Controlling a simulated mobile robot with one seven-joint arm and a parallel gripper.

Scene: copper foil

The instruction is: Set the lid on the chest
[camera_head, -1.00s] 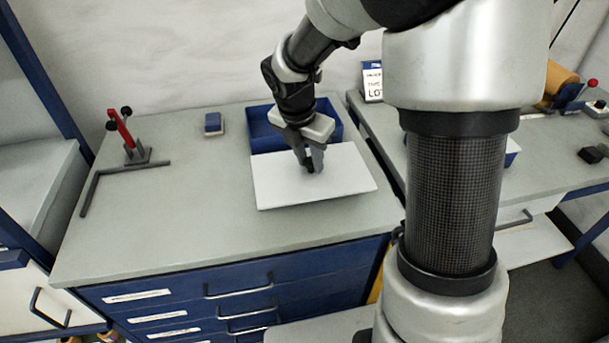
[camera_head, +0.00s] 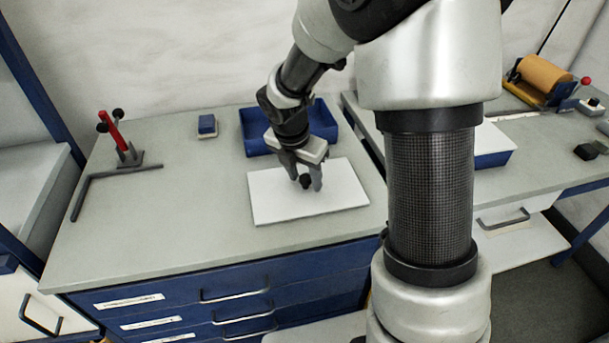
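The lid (camera_head: 268,205) is a flat white panel with a small dark knob (camera_head: 305,182). It appears to lie flat on the grey bench top. An open blue box (camera_head: 256,134), which looks like the chest, stands just behind the lid, uncovered. My gripper (camera_head: 305,182) points down over the middle of the lid. Its fingers look spread on either side of the knob, with the knob visible between them. I cannot tell whether a finger touches it.
A red-handled clamp and a dark angle bar (camera_head: 110,170) lie at the bench's left. A small blue block (camera_head: 207,125) sits behind. On the right bench are a white-topped blue box (camera_head: 493,158) and an orange roll (camera_head: 545,78). The bench's left-middle is clear.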

